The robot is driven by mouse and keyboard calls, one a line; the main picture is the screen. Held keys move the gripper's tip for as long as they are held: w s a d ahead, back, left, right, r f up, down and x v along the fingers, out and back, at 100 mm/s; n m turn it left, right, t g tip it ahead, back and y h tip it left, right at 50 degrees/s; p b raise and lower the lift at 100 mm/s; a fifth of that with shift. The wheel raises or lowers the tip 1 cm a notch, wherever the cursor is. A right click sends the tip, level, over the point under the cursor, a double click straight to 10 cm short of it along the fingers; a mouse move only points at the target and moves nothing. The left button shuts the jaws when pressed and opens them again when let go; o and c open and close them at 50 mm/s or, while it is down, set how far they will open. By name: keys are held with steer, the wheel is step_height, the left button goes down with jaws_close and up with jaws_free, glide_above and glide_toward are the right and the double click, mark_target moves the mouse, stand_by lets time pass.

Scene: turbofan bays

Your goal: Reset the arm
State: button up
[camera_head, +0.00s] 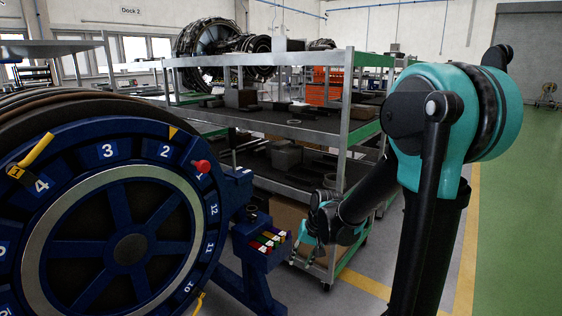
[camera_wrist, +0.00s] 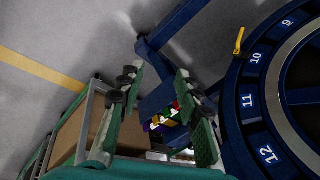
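My arm, teal and black, rises at the right of the head view and reaches down and left. My gripper (camera_head: 304,252) hangs just right of a small blue bin (camera_head: 262,248) holding red, yellow, green and white pieces. In the wrist view my gripper (camera_wrist: 160,74) has its two green fingers wide apart, with nothing held between them. The bin's coloured pieces (camera_wrist: 165,119) show between the fingers, beyond them. I cannot tell how far the fingers are from the bin.
A blue numbered turbofan ring (camera_head: 55,245) with a red knob (camera_head: 201,166) and yellow handles fills the left. A metal shelf cart (camera_head: 340,125) with boxes stands behind my gripper. A cardboard box (camera_head: 288,213) sits low on the cart.

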steer(key=s+d+f+n+t+h, duration=0.1)
steer(key=s+d+t+h, duration=0.1)
steer(key=s+d, duration=1)
steer(key=shift+s+d+f+h, duration=0.15)
steer(key=shift+s+d+h, duration=0.2)
steer(key=shift+s, duration=0.85)
steer(key=shift+a, duration=0.15)
